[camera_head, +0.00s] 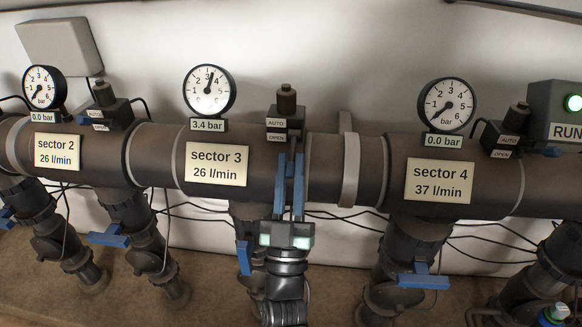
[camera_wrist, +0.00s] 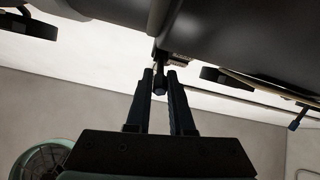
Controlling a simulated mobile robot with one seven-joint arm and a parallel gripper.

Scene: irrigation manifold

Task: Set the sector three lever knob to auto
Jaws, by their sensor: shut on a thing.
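The sector 3 valve (camera_head: 287,100) is a black block with a round top on the brown pipe, with a white AUTO plate (camera_head: 276,123) above an OPEN plate (camera_head: 276,138). My gripper (camera_head: 291,158) reaches up in front of the pipe, its blue fingers just below the OPEN plate. In the wrist view, my gripper (camera_wrist: 160,76) is shut on a small dark lever knob (camera_wrist: 159,86) hanging under the valve. The knob is hidden in the head view, and I cannot tell its exact angle.
The sector 3 gauge (camera_head: 209,91) reads 3.4 bar; the sector 2 gauge (camera_head: 44,88) and sector 4 gauge (camera_head: 447,105) read 0.0 bar. A blue valve handle (camera_head: 244,258) hangs left of my wrist. Thin black cables run behind the pipes.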

